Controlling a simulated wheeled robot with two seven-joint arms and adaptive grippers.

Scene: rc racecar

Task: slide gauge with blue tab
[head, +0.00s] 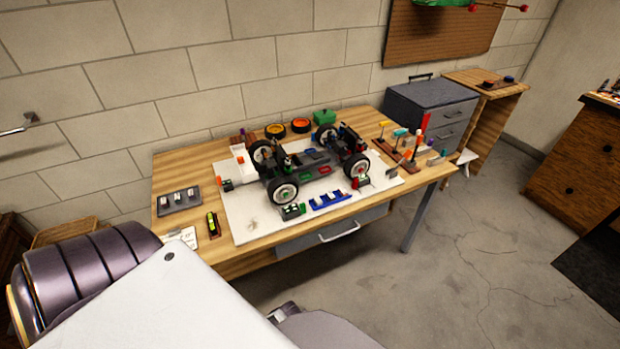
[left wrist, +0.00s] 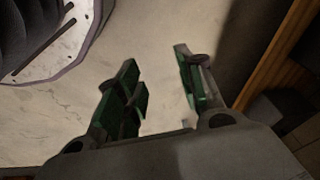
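In the head view a dark racecar chassis (head: 309,168) with wheels stands on a white mat (head: 245,210) on the wooden workbench (head: 238,266). I cannot pick out for certain a slide gauge with a blue tab. A small grey piece with a bluish top (head: 437,159) stands at the bench's right end, too small to identify. A blue rack (head: 330,200) lies at the mat's front edge. In the left wrist view my left gripper (left wrist: 155,58) is open and empty, its green-padded fingers apart over the pale floor, away from the bench top. My right gripper is not in view.
A grey tray (head: 179,208) and a yellow-and-black piece (head: 212,224) lie at the bench's left. A wooden tool stand (head: 392,152) with upright tools fills the right end. A grey drawer cabinet (head: 430,108) stands beyond it. Open floor (head: 470,250) lies to the right.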

